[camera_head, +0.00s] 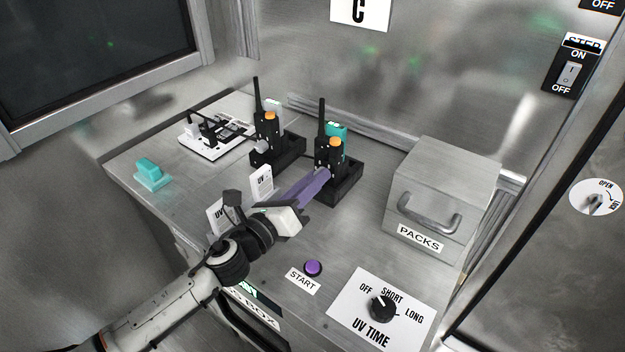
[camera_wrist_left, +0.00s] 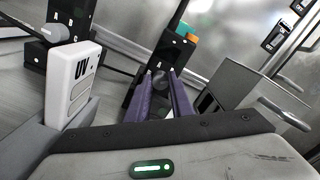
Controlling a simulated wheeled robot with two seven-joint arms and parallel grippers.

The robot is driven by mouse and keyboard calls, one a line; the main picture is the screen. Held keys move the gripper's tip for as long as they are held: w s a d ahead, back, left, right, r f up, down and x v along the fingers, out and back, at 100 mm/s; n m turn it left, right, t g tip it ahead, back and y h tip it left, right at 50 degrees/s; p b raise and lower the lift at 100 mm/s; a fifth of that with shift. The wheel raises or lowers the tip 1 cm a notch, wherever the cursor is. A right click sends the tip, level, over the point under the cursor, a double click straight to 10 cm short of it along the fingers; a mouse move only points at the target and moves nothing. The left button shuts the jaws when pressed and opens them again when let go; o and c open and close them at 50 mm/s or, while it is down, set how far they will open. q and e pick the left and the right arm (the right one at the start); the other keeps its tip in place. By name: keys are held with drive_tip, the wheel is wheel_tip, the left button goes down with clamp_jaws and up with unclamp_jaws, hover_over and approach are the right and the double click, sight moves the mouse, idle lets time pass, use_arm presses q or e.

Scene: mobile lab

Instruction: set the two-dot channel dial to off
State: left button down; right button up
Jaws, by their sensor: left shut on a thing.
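Two black radios with orange tops stand upright in black docks at the back of the bench, the left radio (camera_head: 268,132) and the right radio (camera_head: 327,150). The left radio's grey dial (camera_head: 262,145) is free; it also shows in the left wrist view (camera_wrist_left: 52,32). My left gripper (camera_head: 322,172) has its purple fingers at the right radio's front. In the left wrist view they are shut on that radio's grey dial (camera_wrist_left: 159,80). The fingers hide part of the dial and its setting. I cannot make out any dots. My right gripper is not in view.
A PACKS box (camera_head: 440,190) with a handle stands to the right. In front are a purple START button (camera_head: 313,268) and the UV TIME knob (camera_head: 383,307). A white UV block (camera_head: 261,184) stands close beside my left gripper. A teal block (camera_head: 151,174) sits left.

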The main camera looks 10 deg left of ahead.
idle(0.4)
use_arm(q)
drive_tip(key=c, duration=1.6)
unclamp_jaws()
drive_tip(key=shift+o, duration=0.2)
drive_tip(key=b+v, duration=0.1)
drive_tip(key=v, duration=0.8)
drive_tip(key=shift+f, duration=0.1)
drive_tip(key=shift+s+a, duration=0.25)
drive_tip(key=shift+s, duration=0.4)
